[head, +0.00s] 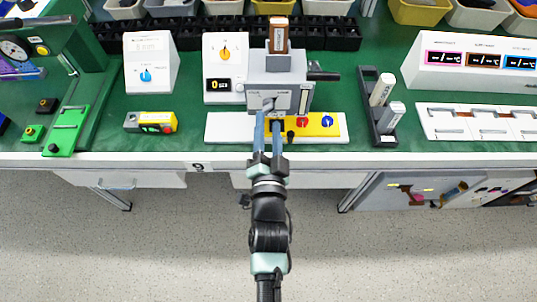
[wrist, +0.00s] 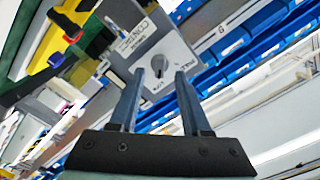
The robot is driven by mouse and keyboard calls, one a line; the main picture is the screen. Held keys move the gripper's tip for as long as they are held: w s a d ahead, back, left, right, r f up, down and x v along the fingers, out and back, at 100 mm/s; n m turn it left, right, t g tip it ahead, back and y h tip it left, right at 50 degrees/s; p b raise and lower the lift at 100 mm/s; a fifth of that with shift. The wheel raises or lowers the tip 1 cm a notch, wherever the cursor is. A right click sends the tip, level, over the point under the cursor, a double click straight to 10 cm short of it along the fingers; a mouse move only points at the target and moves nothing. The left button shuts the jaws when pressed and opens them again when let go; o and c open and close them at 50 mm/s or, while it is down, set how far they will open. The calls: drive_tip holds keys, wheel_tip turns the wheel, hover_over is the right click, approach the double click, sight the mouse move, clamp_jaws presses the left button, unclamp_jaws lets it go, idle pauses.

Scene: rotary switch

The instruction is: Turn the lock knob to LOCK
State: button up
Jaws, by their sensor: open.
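The lock knob (wrist: 151,65) is a small grey round knob on the light grey front plate (wrist: 165,45) of a grey machine. The plate carries printed labels, too small and tilted to read surely. In the head view the knob (head: 268,104) shows on the front of the grey machine (head: 278,78), partly hidden by my fingers. My gripper (head: 268,118) points at the plate from the front. In the wrist view my gripper (wrist: 161,72) is open, with its two blue fingers apart and the knob between or just beyond their tips. I cannot tell whether they touch it.
The machine stands on a white base with a yellow panel (head: 316,122) bearing red and blue knobs, right of my fingers. A black lever (head: 322,72) sticks out right. A gauge box (head: 226,60) stands left, a dark tray (head: 377,115) right. Green bench surface shows between them.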

drive_tip(key=s, duration=0.9)
drive_tip(key=shift+s+b, duration=0.15)
drive_tip(key=shift+b, duration=0.25)
